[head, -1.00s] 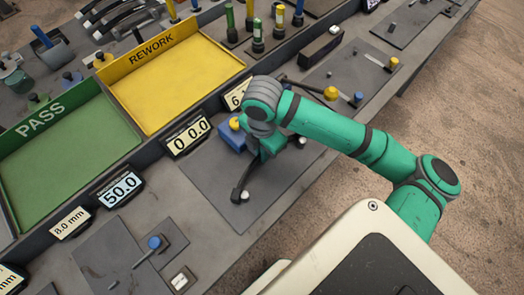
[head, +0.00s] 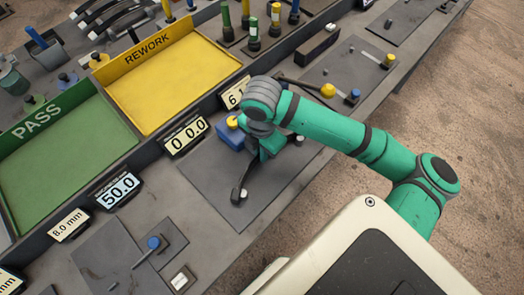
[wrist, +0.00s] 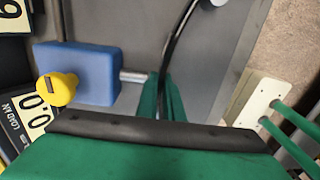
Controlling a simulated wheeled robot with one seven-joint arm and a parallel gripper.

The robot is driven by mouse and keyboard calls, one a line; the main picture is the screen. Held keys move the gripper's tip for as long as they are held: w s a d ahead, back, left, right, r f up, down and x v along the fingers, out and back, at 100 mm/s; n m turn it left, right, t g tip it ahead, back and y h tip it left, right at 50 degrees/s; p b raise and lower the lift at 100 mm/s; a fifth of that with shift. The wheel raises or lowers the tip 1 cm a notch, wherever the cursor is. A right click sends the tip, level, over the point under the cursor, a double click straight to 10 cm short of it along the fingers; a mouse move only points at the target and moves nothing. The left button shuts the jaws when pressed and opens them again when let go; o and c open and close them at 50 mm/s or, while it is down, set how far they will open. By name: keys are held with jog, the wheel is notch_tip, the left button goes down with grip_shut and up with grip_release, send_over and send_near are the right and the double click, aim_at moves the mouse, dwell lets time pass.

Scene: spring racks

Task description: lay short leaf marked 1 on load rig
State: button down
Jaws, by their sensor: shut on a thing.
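The load rig has a blue block (head: 232,135) with a yellow knob, on a dark grey plate (head: 215,190). The block also shows in the wrist view (wrist: 95,75), with a metal plunger (wrist: 133,76) pointing at the leaf. My gripper (wrist: 165,98) is shut on a dark curved leaf (wrist: 175,50) over the plate. The leaf (head: 244,178) has one end by a pale round support (head: 243,194) and reaches under my gripper (head: 262,158) towards the other support (head: 299,140). I cannot tell whether it touches them. No mark 1 is visible on it.
A display reading 0 0.0 (head: 185,136) stands beside the rig. The green PASS tray (head: 75,165) and yellow REWORK tray (head: 170,85) lie behind it, both empty. Another fixture with a yellow knob (head: 328,90) is to the right. The bench front edge is close to the plate.

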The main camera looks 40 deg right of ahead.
jog(key=shift+f, duration=0.1)
jog(key=c, duration=1.3)
grip_release()
jog(key=shift+c, duration=0.2)
jog(key=shift+r, duration=3.95)
